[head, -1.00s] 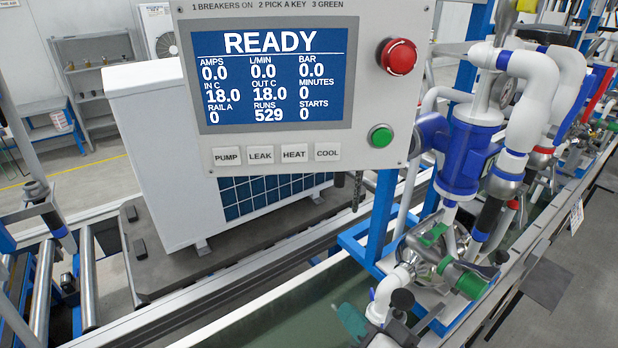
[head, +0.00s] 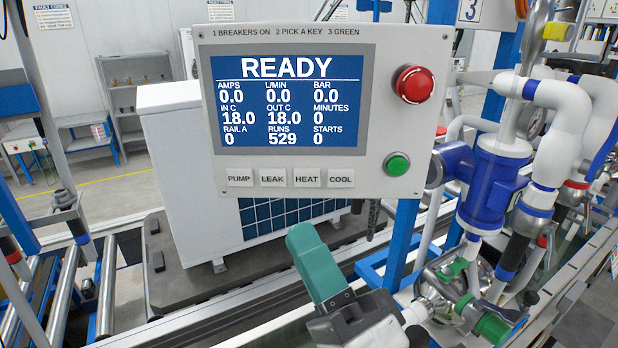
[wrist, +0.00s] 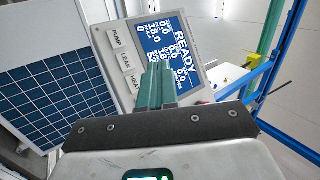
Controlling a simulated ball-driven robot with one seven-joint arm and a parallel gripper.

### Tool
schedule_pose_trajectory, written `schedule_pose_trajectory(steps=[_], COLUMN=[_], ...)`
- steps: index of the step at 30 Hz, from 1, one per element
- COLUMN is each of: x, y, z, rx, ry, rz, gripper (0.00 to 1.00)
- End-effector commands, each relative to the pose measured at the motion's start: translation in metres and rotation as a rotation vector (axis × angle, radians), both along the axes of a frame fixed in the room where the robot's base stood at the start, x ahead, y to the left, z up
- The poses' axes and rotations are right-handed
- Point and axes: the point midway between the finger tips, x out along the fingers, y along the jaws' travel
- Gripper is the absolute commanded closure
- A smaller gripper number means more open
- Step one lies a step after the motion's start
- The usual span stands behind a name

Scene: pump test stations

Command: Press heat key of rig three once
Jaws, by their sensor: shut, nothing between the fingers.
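The rig's control panel (head: 205,165) faces me, its screen (head: 290,103) reading READY. Below the screen is a row of white keys: PUMP, LEAK, HEAT and COOL. The HEAT key (head: 307,178) is in plain view in the head view; in the wrist view the HEAT key (wrist: 133,84) shows beside the fingers, partly covered.
A red stop button (head: 414,84) and a green button (head: 397,165) are on the panel's right side. Blue and white pump piping (head: 493,185) stands at the right. A white unit with a blue grid (head: 180,180) stands behind the panel.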

Motion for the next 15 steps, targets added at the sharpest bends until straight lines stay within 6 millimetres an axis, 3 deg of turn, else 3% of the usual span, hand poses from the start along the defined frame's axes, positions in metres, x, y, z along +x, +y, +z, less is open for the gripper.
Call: schedule_pose_trajectory(steps=[8,15], x=[0.008,0.036], y=[0.000,0.002], z=[-0.002,-0.003], rx=[-0.001,-0.002], ry=[-0.001,-0.002], rz=[-0.002,-0.003], gripper=[1.00,1.00])
